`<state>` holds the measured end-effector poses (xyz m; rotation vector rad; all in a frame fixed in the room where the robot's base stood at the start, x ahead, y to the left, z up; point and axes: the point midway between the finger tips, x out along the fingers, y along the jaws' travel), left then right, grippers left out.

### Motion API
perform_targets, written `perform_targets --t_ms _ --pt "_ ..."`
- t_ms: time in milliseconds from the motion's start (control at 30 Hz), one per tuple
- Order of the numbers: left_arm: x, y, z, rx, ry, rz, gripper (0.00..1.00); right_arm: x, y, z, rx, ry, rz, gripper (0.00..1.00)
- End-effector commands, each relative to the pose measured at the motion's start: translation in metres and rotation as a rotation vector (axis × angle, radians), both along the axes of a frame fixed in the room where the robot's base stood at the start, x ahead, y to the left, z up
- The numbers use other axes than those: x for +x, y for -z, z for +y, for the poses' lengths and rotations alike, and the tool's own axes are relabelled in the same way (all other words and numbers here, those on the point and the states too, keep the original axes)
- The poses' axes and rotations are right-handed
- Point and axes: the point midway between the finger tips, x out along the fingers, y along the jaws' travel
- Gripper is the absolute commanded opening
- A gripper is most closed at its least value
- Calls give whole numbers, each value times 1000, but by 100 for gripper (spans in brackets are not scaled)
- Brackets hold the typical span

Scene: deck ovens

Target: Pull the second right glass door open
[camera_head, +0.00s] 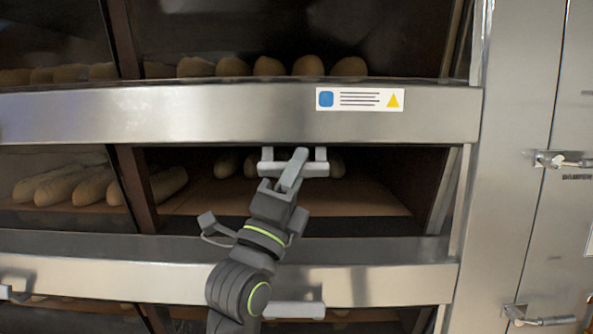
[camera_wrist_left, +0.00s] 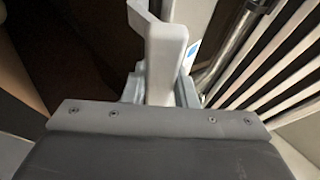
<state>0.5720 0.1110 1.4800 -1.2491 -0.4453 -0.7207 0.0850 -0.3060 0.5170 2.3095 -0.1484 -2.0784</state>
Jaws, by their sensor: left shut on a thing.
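The second right glass door (camera_head: 370,215) is the dark pane below the upper steel band in the head view. Loaves on a brown deck show through its opening. Its pale bar handle (camera_head: 316,169) sits at the top, just under the band. My left gripper (camera_head: 291,170) reaches up from below and is shut on this handle, hiding its middle. I cannot tell whether the door stands slightly ajar. My right gripper is in neither view.
A steel band with a label (camera_head: 360,99) runs above the door, and another band (camera_head: 390,284) runs below. A lower handle (camera_head: 294,310) lies beneath my arm. Steel cabinet doors with latches (camera_head: 563,160) stand at the right. Loaves (camera_head: 75,187) lie behind the left pane.

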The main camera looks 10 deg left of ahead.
Motion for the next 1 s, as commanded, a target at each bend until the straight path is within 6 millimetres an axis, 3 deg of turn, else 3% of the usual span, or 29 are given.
perform_targets --t_ms 233,500,867,900,1000 --pt "0 -1 0 0 1 5 0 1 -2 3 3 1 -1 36" --pt "3 -8 0 -20 1 108 0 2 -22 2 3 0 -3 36" --pt "3 -6 1 -25 -1 125 0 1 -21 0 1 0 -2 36" --pt "3 -6 1 -25 -2 125 31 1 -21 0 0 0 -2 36" --pt "3 -6 1 -25 -1 125 44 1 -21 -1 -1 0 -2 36"
